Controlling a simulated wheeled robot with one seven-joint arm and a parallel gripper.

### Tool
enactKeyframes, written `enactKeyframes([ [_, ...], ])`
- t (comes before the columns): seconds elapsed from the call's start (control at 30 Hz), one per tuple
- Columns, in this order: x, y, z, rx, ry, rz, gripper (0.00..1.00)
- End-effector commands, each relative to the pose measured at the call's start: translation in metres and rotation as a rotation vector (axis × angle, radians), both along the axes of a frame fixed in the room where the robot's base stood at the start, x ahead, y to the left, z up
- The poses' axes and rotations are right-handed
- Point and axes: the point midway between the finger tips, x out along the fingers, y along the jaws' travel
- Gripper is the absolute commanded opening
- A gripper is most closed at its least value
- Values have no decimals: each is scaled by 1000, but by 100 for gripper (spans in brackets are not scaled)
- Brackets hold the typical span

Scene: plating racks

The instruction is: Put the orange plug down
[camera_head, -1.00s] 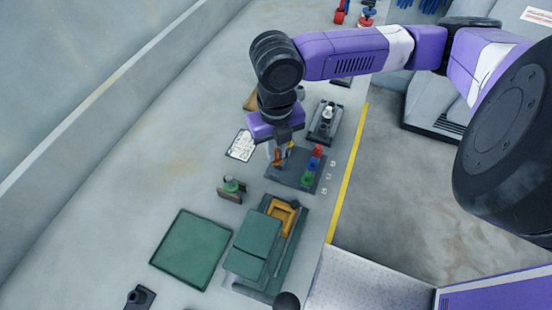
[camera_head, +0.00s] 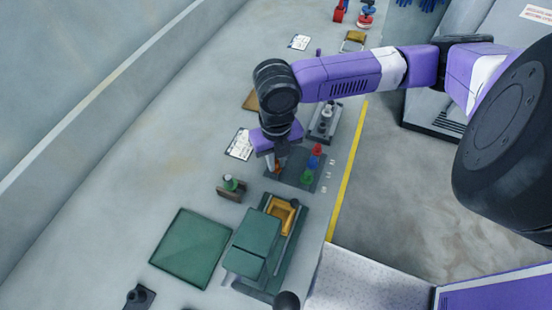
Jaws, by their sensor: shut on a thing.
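My gripper (camera_head: 277,168) points down over the left end of a dark grey plate (camera_head: 291,179). It is shut on the orange plug (camera_head: 278,169), which shows only as a small orange patch between the fingers. The fingers and the purple gripper body hide most of the plug. I cannot tell whether its lower end touches the plate. A red plug (camera_head: 317,150), a blue plug (camera_head: 312,162) and a green plug (camera_head: 306,176) stand in a row at the plate's right side.
A green plug in a small brown holder (camera_head: 230,190) stands to the lower left. A green mat (camera_head: 190,248) and a green box beside an orange fixture (camera_head: 283,212) lie nearer. A white sheet (camera_head: 240,144) lies left of my gripper. A grey fixture (camera_head: 325,120) stands behind the plate.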

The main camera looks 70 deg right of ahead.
Motion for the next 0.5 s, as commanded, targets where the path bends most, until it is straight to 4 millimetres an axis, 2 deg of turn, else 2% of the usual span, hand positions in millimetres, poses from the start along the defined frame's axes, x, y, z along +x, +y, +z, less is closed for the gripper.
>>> enactKeyframes([
  [0.1,0,0,-5,-1,1,0,0],
  [0.13,0,0,-4,0,0,0,16],
  [0.23,0,0,-3,0,0,0,36],
  [0.5,0,0,-3,0,0,0,36],
])
